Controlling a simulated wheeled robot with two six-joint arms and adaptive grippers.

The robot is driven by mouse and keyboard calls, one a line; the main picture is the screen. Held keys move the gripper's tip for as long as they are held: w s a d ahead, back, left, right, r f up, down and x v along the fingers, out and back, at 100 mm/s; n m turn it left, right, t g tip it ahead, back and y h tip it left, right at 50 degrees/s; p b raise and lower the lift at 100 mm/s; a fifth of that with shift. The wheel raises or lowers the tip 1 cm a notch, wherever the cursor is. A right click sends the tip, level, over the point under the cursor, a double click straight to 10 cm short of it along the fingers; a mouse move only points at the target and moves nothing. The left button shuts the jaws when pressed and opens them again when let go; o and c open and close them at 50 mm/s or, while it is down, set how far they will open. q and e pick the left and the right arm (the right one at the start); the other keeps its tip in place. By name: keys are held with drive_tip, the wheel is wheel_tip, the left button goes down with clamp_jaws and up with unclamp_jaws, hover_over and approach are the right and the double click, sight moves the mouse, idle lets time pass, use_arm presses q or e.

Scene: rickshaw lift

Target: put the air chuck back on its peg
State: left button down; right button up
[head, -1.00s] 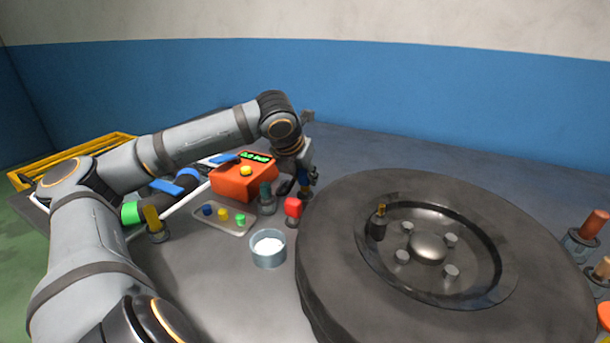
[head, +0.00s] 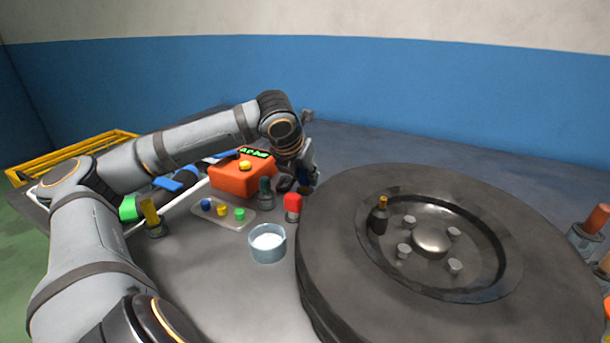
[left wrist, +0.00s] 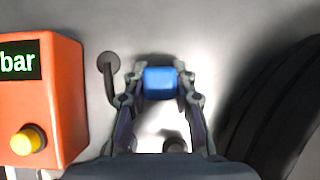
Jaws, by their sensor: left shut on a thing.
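My left gripper (head: 306,184) is between the orange box and the tyre, low over the bench. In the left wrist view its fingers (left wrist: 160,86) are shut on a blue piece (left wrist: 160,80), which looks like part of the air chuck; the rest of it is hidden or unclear. A dark post with a round top (left wrist: 108,62), possibly the peg, stands just left of the fingertips and apart from the blue piece. In the head view the gripper and arm hide most of this spot. My right gripper is out of view.
The orange box (head: 240,178) with a green display and yellow button is close on the left. The big tyre (head: 335,250) is close on the right. A red-capped bottle (head: 292,208), a glass cup (head: 268,244) and a tray of coloured caps (head: 225,222) stand in front.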

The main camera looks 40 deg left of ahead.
use_arm(q)
drive_tip(key=c, duration=1)
unclamp_jaws()
drive_tip(key=shift+o, duration=1.2)
wheel_tip(320, 180, up, 7)
drive_tip(key=p, duration=0.7)
